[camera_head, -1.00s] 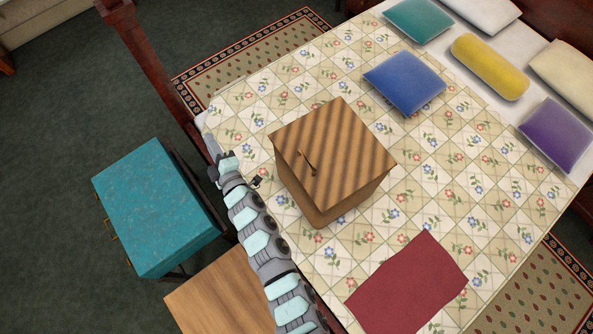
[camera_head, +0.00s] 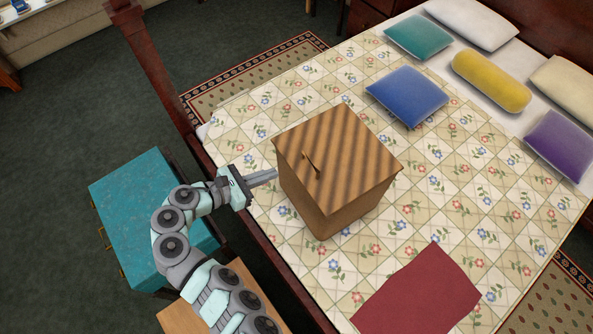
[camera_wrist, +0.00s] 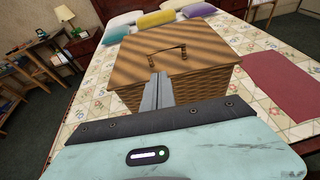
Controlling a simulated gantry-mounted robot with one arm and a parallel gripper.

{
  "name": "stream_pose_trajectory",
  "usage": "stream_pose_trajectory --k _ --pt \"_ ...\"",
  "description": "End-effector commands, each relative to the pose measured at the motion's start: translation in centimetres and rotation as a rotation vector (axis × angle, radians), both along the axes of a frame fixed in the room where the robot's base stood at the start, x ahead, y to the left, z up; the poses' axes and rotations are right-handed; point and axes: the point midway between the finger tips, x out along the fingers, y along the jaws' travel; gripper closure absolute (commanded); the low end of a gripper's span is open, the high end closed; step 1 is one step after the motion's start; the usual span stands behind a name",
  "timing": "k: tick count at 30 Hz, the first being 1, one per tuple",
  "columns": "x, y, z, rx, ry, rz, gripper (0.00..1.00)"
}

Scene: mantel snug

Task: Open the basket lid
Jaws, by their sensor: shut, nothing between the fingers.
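The basket (camera_head: 322,211) stands upright on the bed, a brown box with a striped wooden lid (camera_head: 345,155). The lid is closed. A small dark handle (camera_head: 311,164) sits on the lid near its left edge. My gripper (camera_head: 274,174) is shut and empty, at the left side of the basket, pointing at its wall just below the lid's edge. In the wrist view the closed fingers (camera_wrist: 158,84) point toward the basket, and the lid (camera_wrist: 185,45) and handle (camera_wrist: 168,54) show beyond them. I cannot tell whether the fingertips touch the basket.
The bed's quilt (camera_head: 445,190) is clear around the basket. A red cloth (camera_head: 420,295) lies to the lower right. A blue pillow (camera_head: 407,95) and several others lie toward the headboard. A teal chest (camera_head: 140,200) and a wooden bedpost (camera_head: 160,65) stand on the left.

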Motion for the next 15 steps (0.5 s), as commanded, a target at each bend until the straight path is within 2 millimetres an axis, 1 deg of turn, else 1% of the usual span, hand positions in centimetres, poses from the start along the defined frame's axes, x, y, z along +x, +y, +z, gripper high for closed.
stream_pose_trajectory --k 2,5,15 --pt "-0.1 -0.4 0.1 -0.010 0.006 -0.013 1.00" --pt "0.4 -1.4 -0.2 -0.011 0.007 -0.015 1.00" --pt "3.5 -6.1 -2.2 -0.010 0.006 -0.013 1.00"
